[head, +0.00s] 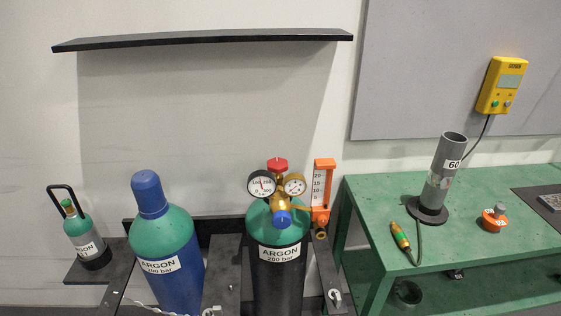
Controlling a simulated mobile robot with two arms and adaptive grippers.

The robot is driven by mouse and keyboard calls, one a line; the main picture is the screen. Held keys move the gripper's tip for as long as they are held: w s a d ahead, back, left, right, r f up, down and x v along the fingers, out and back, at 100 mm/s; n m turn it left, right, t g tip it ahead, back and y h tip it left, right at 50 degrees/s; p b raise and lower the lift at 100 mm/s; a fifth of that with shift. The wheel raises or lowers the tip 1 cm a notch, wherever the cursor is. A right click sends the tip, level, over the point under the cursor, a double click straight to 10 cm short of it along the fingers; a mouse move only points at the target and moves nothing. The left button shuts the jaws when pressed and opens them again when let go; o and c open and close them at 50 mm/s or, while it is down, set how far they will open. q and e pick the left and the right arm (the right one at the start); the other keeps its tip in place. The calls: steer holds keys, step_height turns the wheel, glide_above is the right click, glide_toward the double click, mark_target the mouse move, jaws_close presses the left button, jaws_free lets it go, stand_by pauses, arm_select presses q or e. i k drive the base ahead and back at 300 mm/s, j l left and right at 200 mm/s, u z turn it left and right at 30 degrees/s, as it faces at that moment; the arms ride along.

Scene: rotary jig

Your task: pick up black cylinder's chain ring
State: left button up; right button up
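The black cylinder (276,285) stands upright at the bottom middle of the head view, with a green shoulder and an "ARGON 200 bar" label. A small metal ring-like piece (335,296) sits on the dark post to its right; I cannot tell if a chain hangs from it. Another small metal piece (211,311) is at the bottom edge, between the black and blue cylinders. No chain is visible across the black cylinder in the part shown; its lower body is cut off. Neither of my grippers is in view.
A blue cylinder (178,275) stands to the left, with a chain (150,308) low in front. A regulator with gauges (278,190) and an orange flowmeter (322,190) top the black cylinder. A small cylinder (82,237) sits far left. A green table (380,205) stands right.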

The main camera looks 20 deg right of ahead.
mark_target(338, 299)
steer(key=k+l+z, duration=0.1)
steer(key=z, duration=0.95)
